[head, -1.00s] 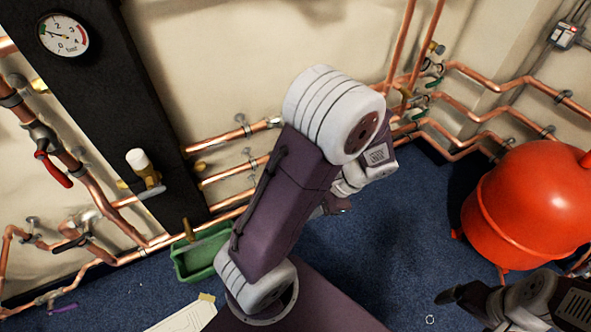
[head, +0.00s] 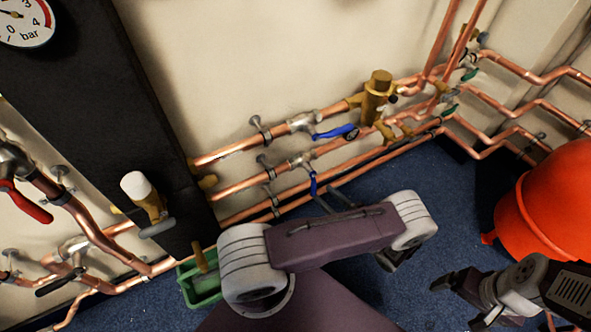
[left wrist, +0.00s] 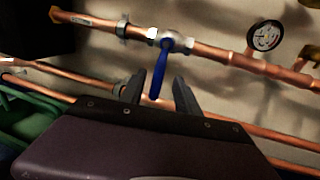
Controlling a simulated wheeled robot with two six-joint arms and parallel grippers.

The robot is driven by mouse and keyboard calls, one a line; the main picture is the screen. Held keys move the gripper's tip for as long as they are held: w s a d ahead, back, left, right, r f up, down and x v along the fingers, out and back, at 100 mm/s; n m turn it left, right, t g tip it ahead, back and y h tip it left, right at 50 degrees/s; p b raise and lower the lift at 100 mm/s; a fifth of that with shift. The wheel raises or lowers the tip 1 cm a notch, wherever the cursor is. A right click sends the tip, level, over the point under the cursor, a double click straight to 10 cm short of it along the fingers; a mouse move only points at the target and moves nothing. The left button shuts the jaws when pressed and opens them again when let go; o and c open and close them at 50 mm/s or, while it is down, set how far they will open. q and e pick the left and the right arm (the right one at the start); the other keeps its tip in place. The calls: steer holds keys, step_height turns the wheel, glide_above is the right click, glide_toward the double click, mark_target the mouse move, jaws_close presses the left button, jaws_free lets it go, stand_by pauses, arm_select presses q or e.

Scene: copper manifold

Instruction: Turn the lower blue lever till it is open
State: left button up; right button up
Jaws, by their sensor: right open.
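The lower blue lever (head: 313,184) hangs from its valve on the middle copper pipe, roughly across the pipe. It also shows in the left wrist view (left wrist: 159,75), pointing down. My left gripper (head: 334,200) is open, close to this lever. In the left wrist view the lever's free end appears between the two fingers (left wrist: 160,93), with gaps on both sides and no visible contact. The upper blue lever (head: 336,132) lies roughly along the upper pipe. My right gripper (head: 452,284) is open and empty above the blue floor, away from the pipes.
A brass fitting (head: 378,95) stands right of the upper lever. A red lever (head: 28,204) and a white-capped valve (head: 140,191) are left. A green tray (head: 187,283) is beside my left arm. A red vessel (head: 550,205) stands right.

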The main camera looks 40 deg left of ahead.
arm_select(q)
steer(key=w+a+b, duration=0.1)
steer(key=a+b, duration=0.3)
steer(key=a, duration=0.4)
steer(key=shift+w+a, duration=0.35)
jaws_close()
stand_by(1.0)
